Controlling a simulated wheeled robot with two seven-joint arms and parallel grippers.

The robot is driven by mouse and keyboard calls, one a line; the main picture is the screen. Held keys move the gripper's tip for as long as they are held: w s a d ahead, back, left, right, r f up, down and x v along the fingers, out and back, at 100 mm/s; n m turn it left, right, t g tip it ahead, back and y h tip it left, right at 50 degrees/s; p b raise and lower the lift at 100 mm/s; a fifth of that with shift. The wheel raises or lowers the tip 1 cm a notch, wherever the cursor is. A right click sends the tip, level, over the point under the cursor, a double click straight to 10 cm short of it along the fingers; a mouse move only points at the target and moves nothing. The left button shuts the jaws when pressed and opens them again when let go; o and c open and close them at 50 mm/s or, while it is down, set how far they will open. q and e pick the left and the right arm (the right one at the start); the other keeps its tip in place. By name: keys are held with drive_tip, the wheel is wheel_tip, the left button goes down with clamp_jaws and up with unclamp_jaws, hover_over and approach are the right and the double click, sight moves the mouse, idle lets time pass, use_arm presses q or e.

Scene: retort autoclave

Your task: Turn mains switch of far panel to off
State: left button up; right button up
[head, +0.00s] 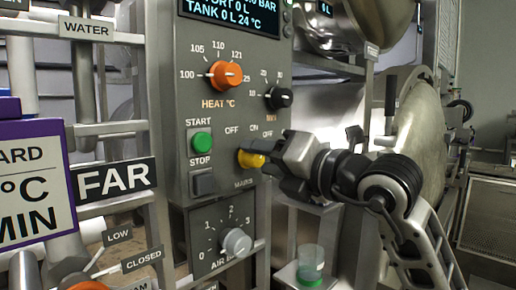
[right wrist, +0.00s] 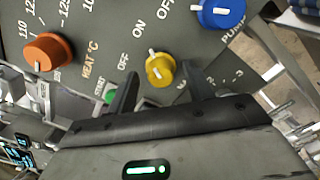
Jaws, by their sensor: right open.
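The far panel (head: 175,110) stands in the middle of the head view, beside a "FAR" sign (head: 114,181). Its mains switch is a yellow knob (head: 250,159) under the OFF, ON, OFF marks, above the word MAINS. In the right wrist view the yellow knob (right wrist: 160,72) has a pale pointer that seems to aim near ON. My right gripper (head: 268,157) comes in from the right and covers part of the knob. Its fingers (right wrist: 159,76) are open, one to each side of the knob; contact cannot be told. My left gripper is not in view.
Close by are the orange heat knob (head: 224,75), a black knob (head: 278,97), the green start button (head: 201,142), the stop button (head: 203,181) and the grey air knob (head: 236,242). The wrist view shows a blue pump knob (right wrist: 222,11). A green-based cup (head: 311,264) stands below my right arm.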

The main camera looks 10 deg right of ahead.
drive_tip(key=shift+x, duration=1)
drive_tip(key=c, duration=1)
